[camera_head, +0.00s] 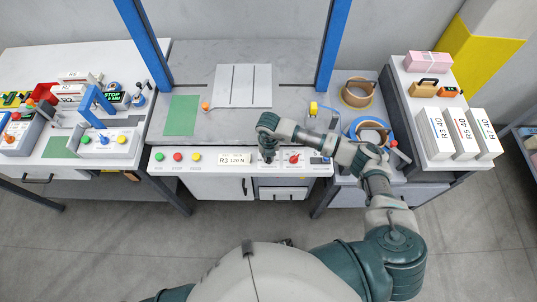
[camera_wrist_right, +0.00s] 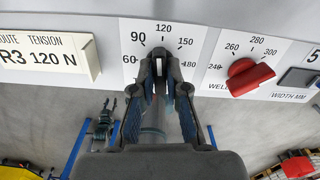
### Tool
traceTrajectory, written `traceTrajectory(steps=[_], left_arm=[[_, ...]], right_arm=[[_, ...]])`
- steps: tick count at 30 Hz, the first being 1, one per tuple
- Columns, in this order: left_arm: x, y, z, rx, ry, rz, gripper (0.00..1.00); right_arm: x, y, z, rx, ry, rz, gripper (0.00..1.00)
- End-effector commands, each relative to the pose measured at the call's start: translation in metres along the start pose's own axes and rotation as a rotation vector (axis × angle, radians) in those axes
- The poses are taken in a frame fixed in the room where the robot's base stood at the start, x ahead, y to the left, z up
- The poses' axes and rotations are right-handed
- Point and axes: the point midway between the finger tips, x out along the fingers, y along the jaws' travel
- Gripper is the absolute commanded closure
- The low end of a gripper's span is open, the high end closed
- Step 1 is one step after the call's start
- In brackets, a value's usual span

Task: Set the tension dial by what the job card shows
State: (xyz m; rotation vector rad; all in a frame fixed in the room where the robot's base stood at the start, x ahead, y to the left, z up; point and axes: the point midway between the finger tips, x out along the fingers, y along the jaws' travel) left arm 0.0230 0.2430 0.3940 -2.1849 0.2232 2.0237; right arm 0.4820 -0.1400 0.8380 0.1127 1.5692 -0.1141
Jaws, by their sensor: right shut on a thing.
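The job card (camera_wrist_right: 45,58) reads route R3, tension 120 N; it also shows on the front panel in the head view (camera_head: 234,159). To its right is the tension dial's scale (camera_wrist_right: 192,35), marked from 60 to 180. My right gripper (camera_wrist_right: 160,60) is shut on the tension dial's knob, in front of the scale's middle. The fingers hide most of the knob; a pale strip between them points roughly towards 120, but the exact setting is hard to read. In the head view my right gripper (camera_head: 268,155) reaches down to the panel. My left gripper cannot be made out.
A red weld dial (camera_wrist_right: 250,77) sits close to the right of my gripper. Green, yellow and red buttons (camera_head: 177,157) are at the panel's left. Strap rolls (camera_head: 358,92) and white newspaper bundles (camera_head: 465,134) stand to the right. A crowded side table (camera_head: 60,145) stands left.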

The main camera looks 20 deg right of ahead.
Motion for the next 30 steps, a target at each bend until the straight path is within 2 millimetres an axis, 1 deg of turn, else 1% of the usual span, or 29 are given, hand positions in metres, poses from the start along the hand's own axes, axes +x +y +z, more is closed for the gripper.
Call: traceTrajectory(steps=[3,9,25,26,27,28,29,30], left_arm=[[-0.0034,-0.0001,-0.0023,0.0,0.003,0.0,0.61],[-0.0054,-0.0003,-0.0026,0.0,0.003,0.0,0.61],[-0.0057,0.0,-0.003,0.0,0.002,0.0,0.61],[-0.0057,0.0,-0.003,0.0,0.002,0.0,0.61],[-0.0057,0.0,-0.003,0.0,0.002,0.0,0.61],[-0.0057,0.0,-0.003,0.0,0.002,0.0,0.61],[-0.0057,0.0,-0.0031,0.0,0.002,0.0,0.61],[-0.0057,0.0,-0.0031,0.0,0.002,0.0,0.61]], right_arm=[[-0.0021,0.0,0.0018,0.057,-0.005,0.001,1.0],[-0.0019,0.0,0.0021,0.116,-0.006,0.002,1.0],[-0.0016,0.0001,0.0023,0.138,-0.007,0.002,1.0],[-0.0016,0.0001,0.0024,0.138,-0.007,0.003,0.82],[-0.0016,0.0002,0.0023,0.138,-0.007,0.003,0.72],[-0.0015,0.0002,0.0021,0.138,-0.006,0.002,0.64],[-0.0014,0.0002,0.0019,0.138,-0.006,0.002,0.61],[-0.0012,0.0001,0.0017,0.137,-0.005,0.002,0.61]])
